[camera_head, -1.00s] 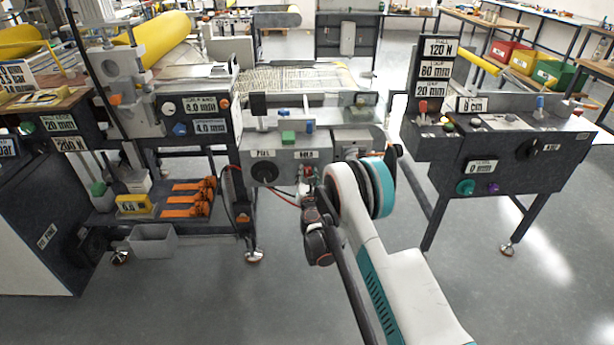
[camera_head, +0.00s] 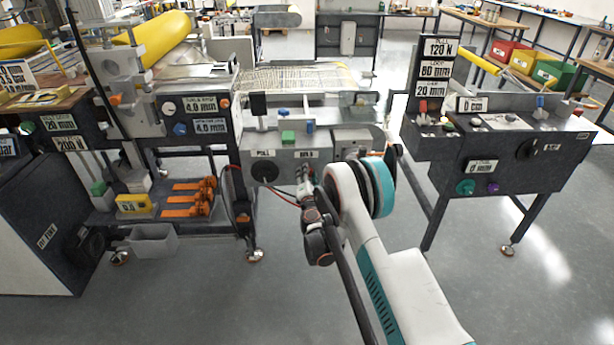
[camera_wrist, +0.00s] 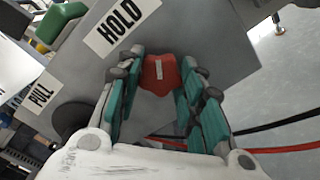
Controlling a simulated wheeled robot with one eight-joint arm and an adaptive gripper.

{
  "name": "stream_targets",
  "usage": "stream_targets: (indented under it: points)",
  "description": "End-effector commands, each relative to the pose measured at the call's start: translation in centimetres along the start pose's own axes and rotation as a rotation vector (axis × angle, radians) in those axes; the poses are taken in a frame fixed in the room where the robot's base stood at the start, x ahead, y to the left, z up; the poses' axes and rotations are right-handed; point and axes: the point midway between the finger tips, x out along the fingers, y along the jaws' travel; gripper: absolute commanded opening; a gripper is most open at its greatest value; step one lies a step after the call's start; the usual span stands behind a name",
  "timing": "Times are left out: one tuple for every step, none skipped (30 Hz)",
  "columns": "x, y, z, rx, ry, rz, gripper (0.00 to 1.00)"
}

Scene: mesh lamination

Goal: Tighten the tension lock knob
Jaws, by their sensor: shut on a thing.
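The red knob (camera_wrist: 158,72) sits on the grey front panel below the HOLD label in the wrist view. It has a pale stripe on its face. My gripper (camera_wrist: 160,88) has its teal-padded fingers on both sides of the knob and is shut on it. In the head view my gripper (camera_head: 304,178) reaches the front of the grey panel (camera_head: 325,147), under the HOLD label. The knob is mostly hidden there by my gripper. Whether this knob is the tension lock knob is not labelled in view.
A black knob (camera_head: 264,172) sits left on the same panel, below the PULL label. A red and a black cable run close beside my gripper in the wrist view. A dark control stand (camera_head: 480,150) is at the right. Open floor lies in front.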

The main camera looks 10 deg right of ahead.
Motion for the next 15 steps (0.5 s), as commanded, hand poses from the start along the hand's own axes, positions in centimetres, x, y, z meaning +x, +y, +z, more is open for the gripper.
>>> stream_targets:
  points:
    - [-0.03, -0.06, 0.02, 0.044, -0.001, -0.001, 0.11]
    - [-0.03, -0.07, 0.03, 0.073, -0.001, -0.001, 0.11]
    - [-0.04, -0.07, 0.03, 0.110, -0.001, -0.001, 0.11]
    - [-0.04, -0.07, 0.03, 0.139, -0.001, -0.001, 0.11]
    - [-0.04, -0.07, 0.03, 0.168, -0.001, -0.001, 0.11]
    - [-0.04, -0.08, 0.03, 0.205, -0.001, -0.001, 0.11]
    - [-0.04, -0.08, 0.03, 0.234, -0.001, -0.001, 0.11]
    - [-0.04, -0.08, 0.03, 0.263, -0.001, -0.001, 0.11]
    - [-0.05, -0.09, 0.03, 0.300, -0.001, -0.001, 0.11]
    - [-0.05, -0.09, 0.03, 0.329, -0.001, -0.001, 0.11]
    - [-0.05, -0.09, 0.03, 0.357, -0.001, -0.001, 0.11]
    - [-0.05, -0.09, 0.03, 0.395, -0.001, -0.001, 0.11]
    - [-0.05, -0.10, 0.03, 0.424, -0.001, -0.001, 0.11]
    - [-0.05, -0.10, 0.03, 0.452, -0.001, -0.001, 0.11]
    - [-0.05, -0.11, 0.03, 0.490, -0.001, -0.001, 0.11]
